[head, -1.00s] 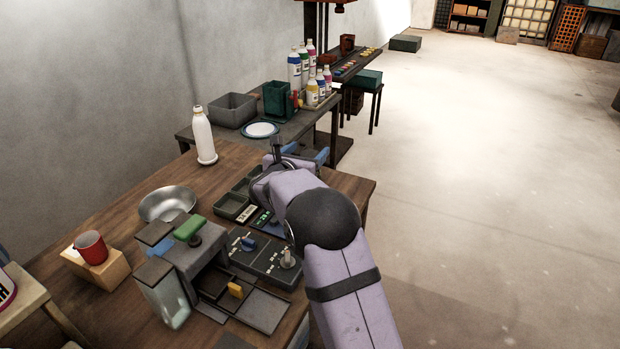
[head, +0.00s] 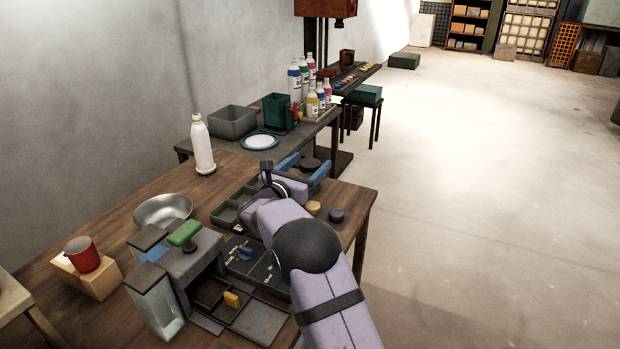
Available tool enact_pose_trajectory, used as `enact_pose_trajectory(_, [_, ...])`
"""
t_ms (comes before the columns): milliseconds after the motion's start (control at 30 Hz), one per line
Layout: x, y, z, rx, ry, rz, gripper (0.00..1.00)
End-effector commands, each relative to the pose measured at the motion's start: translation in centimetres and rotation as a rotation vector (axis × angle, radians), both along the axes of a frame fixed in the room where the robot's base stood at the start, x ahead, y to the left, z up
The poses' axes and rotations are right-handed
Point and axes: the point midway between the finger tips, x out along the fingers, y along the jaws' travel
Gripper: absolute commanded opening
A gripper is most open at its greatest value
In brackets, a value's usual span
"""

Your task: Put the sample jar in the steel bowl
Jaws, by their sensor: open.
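The steel bowl (head: 162,211) sits on the wooden table, left of centre, behind the grey dispenser, and looks empty. My gripper (head: 312,161) is open, with its two blue fingers spread over the table's far right corner. A dark round thing (head: 310,165) shows between or just beyond the fingers; I cannot tell whether it touches them. It may be the sample jar's lid, but its body is hidden. A tan round piece (head: 313,208) and a dark round piece (head: 337,215) sit nearer, right of my wrist. I cannot tell for sure which thing is the jar.
A white bottle (head: 202,145) stands behind the bowl. The dispenser (head: 190,262) with clear tanks and a red cup (head: 82,254) on a wooden block are at the front left. A second table holds a plate (head: 260,141), bins and bottles.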

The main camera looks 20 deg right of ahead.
Motion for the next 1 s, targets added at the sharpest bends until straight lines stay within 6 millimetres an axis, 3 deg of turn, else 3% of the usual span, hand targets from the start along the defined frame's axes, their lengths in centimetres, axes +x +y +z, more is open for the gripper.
enact_pose_trajectory(367, [0.0,0.0,-1.6,0.0,0.003,0.0,0.67])
enact_pose_trajectory(700, [2.8,-3.1,-1.3,0.001,-0.001,-0.001,0.67])
enact_pose_trajectory(1000, [3.4,-3.7,-1.4,0.001,-0.001,0.001,0.67])
